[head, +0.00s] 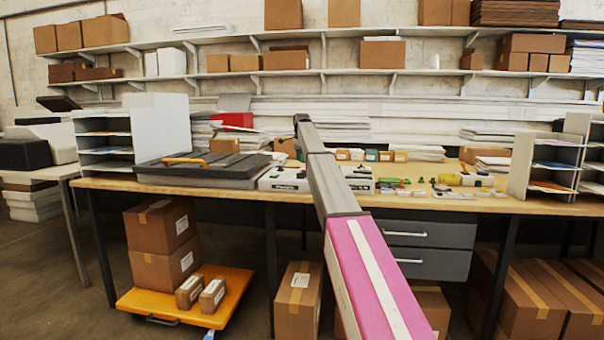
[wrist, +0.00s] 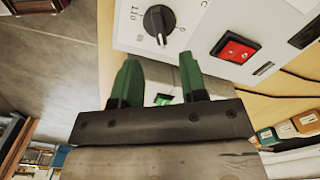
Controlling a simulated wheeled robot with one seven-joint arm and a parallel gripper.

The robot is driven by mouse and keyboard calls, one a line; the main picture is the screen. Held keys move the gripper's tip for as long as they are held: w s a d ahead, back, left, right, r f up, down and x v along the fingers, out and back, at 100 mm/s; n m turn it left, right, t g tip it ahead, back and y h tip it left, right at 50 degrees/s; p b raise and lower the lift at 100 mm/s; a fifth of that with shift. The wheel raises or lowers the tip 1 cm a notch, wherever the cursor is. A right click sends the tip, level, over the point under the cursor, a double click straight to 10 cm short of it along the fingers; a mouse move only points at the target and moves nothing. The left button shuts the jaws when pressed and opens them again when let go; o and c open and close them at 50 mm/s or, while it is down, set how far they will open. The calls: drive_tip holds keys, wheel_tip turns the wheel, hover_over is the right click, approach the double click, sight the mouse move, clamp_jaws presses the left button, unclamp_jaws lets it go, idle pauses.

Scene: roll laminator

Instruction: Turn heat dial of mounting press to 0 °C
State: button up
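The heat dial (wrist: 158,20) is a round black knob with a pale pointer mark, on a white panel (wrist: 190,15) at the top of the wrist view. The pointer mark is toward the bottom of the picture. My gripper (wrist: 160,62) has two green fingers, spread apart and empty. Its fingertips lie just short of the dial in the picture, apart from it. In the head view, the dark grey press (head: 205,170) with an orange handle lies on the workbench; my arm hides my gripper.
A red rocker switch (wrist: 235,47) is right of the dial. Small boxes (wrist: 290,130) and a dark cable lie at the right. In the head view, a white unit (head: 285,179) sits right of the press, with small items further right. White shelf trays (head: 105,140) stand left.

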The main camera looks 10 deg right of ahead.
sight(301, 175)
wheel_tip(301, 175, down, 7)
drive_tip(key=shift+r, duration=0.15)
clamp_jaws()
